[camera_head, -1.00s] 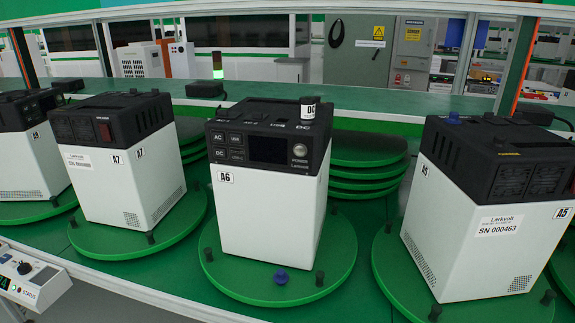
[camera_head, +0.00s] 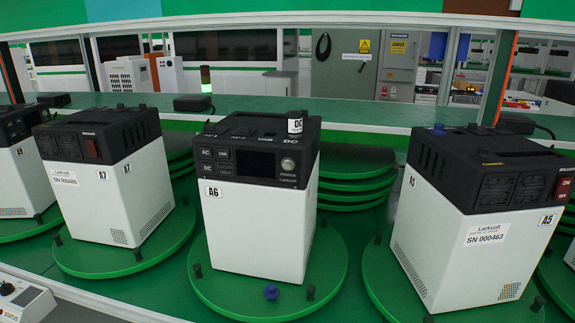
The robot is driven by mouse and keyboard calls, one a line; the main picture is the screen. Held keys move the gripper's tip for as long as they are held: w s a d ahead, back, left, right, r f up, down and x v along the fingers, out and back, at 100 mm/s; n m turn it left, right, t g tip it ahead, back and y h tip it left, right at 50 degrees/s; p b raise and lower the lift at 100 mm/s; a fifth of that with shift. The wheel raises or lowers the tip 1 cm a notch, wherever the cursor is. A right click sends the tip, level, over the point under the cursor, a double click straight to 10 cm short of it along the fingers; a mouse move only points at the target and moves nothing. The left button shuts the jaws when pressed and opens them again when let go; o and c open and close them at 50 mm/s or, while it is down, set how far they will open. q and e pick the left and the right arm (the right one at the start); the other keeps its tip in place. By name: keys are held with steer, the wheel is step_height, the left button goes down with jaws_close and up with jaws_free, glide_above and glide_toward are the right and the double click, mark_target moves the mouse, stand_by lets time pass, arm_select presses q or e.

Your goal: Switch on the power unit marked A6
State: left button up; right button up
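The power unit marked A6 (camera_head: 255,225) stands upright in the middle on a green round turntable (camera_head: 335,285). It has a white body and a black top, with its front panel facing me. The panel has a dark display (camera_head: 254,163), AC and DC buttons (camera_head: 207,153) at left and a round power button (camera_head: 288,164) at right. The display shows no lit reading. A blue knob (camera_head: 271,292) sits on the turntable in front. Neither gripper is in view.
Unit A7 (camera_head: 105,195) stands left and unit A5 (camera_head: 470,240) right, each on a turntable; A5's red switch (camera_head: 564,188) shows ON. Stacked green discs (camera_head: 350,170) lie behind A6. A control box (camera_head: 22,300) is at lower left.

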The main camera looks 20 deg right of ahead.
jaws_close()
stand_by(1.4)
